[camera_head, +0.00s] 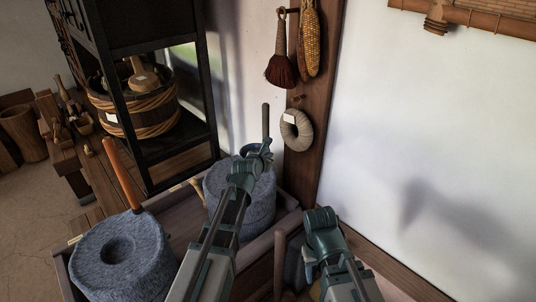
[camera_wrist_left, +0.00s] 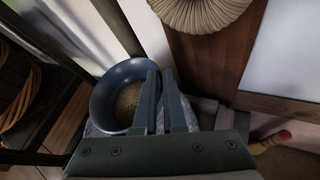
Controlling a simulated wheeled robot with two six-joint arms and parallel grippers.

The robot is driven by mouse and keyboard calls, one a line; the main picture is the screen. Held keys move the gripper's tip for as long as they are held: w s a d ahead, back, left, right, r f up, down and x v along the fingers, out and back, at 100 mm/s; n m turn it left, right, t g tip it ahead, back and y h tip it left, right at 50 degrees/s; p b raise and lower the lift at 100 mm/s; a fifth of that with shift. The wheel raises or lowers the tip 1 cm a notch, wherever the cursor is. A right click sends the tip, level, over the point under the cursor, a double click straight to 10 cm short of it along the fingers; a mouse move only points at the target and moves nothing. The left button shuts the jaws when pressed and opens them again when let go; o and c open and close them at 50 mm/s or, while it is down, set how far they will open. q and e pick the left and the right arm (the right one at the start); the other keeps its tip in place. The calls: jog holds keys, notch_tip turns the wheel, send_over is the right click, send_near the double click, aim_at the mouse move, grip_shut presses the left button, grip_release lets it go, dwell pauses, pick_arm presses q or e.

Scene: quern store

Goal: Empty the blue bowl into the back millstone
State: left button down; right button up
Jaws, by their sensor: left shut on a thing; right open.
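The blue bowl (camera_wrist_left: 104,96) is held at its rim by my left gripper (camera_wrist_left: 161,74), which is shut on it. Tan grain (camera_wrist_left: 128,101) lies inside the bowl in the left wrist view. In the head view the bowl (camera_head: 247,150) shows small beside the left gripper (camera_head: 262,151), over the far side of the back millstone (camera_head: 262,205). This grey round stone has an upright grey handle; my left arm covers part of its top. My right gripper (camera_head: 311,266) is low at the right, open, with its fingertips hard to see.
Another grey millstone (camera_head: 152,258) with an orange handle (camera_head: 122,174) stands at the front left. A black shelf frame (camera_head: 143,143) with a wooden tub (camera_head: 160,118) stands behind. A wooden post (camera_head: 317,165) with a coiled ring (camera_head: 297,130) rises just behind the bowl.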

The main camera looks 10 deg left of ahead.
pick_arm(q)
jog(key=shift+f+b, duration=3.35)
jog(key=shift+f, duration=0.15)
jog(key=shift+a+r+p, duration=0.15)
jog(key=shift+r+p, duration=0.15)
jog(key=shift+r, duration=0.1)
jog(key=shift+r+n+h, duration=0.35)
jog(key=shift+n+h, duration=0.05)
jog(key=shift+n, duration=0.2)
jog(key=shift+d+f+m+y, duration=0.2)
jog(key=shift+f+m+y, duration=0.2)
jog(key=shift+f+m, duration=0.15)
jog(key=shift+r, duration=0.1)
jog(key=shift+a+r+n+h, duration=0.2)
jog(key=shift+r+n+h, duration=0.25)
jog(key=shift+r, duration=0.3)
